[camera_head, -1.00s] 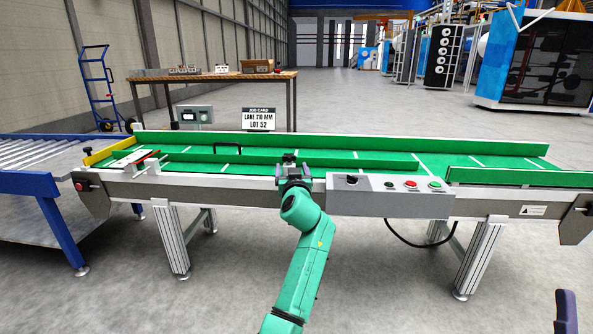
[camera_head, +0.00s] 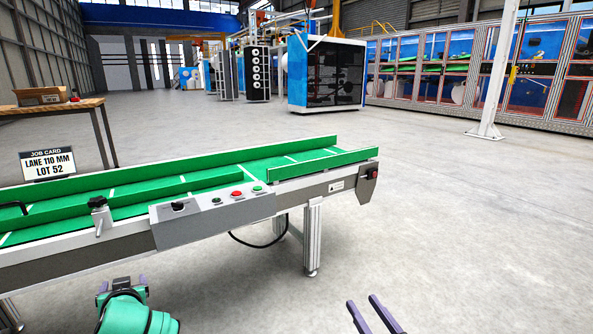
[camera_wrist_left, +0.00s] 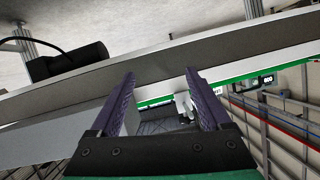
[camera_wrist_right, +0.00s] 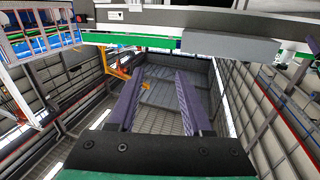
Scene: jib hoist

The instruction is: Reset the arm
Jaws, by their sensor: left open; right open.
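My left gripper (camera_head: 122,288) is at the bottom left of the head view, in front of the conveyor's near side and apart from the clamp knob (camera_head: 98,204). In the left wrist view my left gripper (camera_wrist_left: 160,88) has its dark fingers spread with nothing held between them. My right gripper (camera_head: 373,316) shows at the bottom of the head view over bare floor. In the right wrist view my right gripper (camera_wrist_right: 157,85) is also open and empty. Most of both arms is outside the head view.
The green-belted conveyor (camera_head: 330,185) stands at the left, with a control box (camera_head: 213,217) on its near side. A job card sign (camera_head: 48,164) reads LANE 110 MM, LOT 52. A wooden table (camera_head: 60,106) stands behind. The floor at the right is clear.

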